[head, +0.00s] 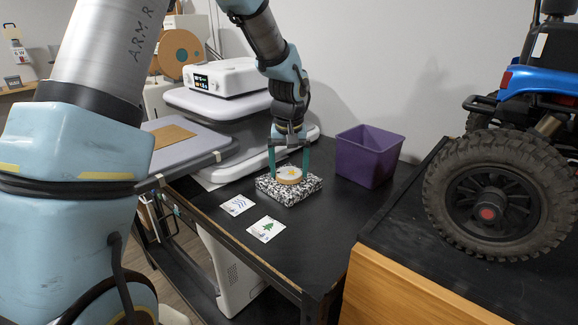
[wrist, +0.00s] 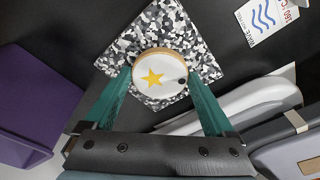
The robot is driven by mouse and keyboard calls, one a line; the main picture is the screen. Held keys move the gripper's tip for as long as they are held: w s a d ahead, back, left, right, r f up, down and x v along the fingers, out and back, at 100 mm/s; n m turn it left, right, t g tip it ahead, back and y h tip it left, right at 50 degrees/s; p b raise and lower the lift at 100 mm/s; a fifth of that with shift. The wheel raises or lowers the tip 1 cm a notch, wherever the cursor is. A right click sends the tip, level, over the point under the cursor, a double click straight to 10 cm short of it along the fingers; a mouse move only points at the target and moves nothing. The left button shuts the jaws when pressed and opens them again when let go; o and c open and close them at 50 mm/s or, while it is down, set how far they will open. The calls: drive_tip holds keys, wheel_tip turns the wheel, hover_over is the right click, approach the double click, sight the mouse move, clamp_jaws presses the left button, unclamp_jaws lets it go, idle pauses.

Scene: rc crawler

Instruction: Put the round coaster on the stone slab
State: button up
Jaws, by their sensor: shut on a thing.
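The round coaster (wrist: 158,75) is white with a yellow star and a wood-coloured rim. In the head view the coaster (head: 289,173) is at the speckled black-and-white stone slab (head: 289,191), over its middle. My gripper (head: 289,176) points down with its two green fingers on either side of the coaster; in the wrist view my gripper (wrist: 158,80) is shut on the coaster's rim. The slab's patterned corners (wrist: 160,24) show around the coaster. I cannot tell whether the coaster touches the slab or is just above it.
A purple bin (head: 368,156) stands right of the slab. Two square picture cards, one with waves (head: 238,205) and one with a tree (head: 266,229), lie in front. A printer-like machine (head: 230,110) is behind left. A blue crawler with a big wheel (head: 497,194) stands at right.

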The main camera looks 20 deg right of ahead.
sight(289, 177)
drive_tip(key=shift+f, duration=0.15)
drive_tip(key=o, duration=1.1)
drive_tip(key=shift+c, duration=0.2)
wheel_tip(289, 177, up, 12)
drive_tip(key=s+b, duration=0.2)
drive_tip(key=b, duration=0.1)
drive_tip(key=s+a+f+n, duration=0.1)
drive_tip(key=a+f, duration=0.2)
drive_tip(key=a, duration=0.7)
drive_tip(key=a+f+n, duration=0.1)
drive_tip(key=a+f, duration=0.2)
drive_tip(key=a, duration=0.7)
drive_tip(key=s+a+f, duration=0.2)
drive_tip(key=s+a, duration=0.1)
drive_tip(key=a, duration=0.2)
drive_tip(key=s+a+f+n, duration=0.1)
drive_tip(key=s+a+f, duration=0.1)
drive_tip(key=s+a, duration=0.2)
drive_tip(key=shift+s+a+f+p, duration=0.2)
drive_tip(key=shift+a+f+p, duration=0.15)
drive_tip(key=shift+a, duration=0.75)
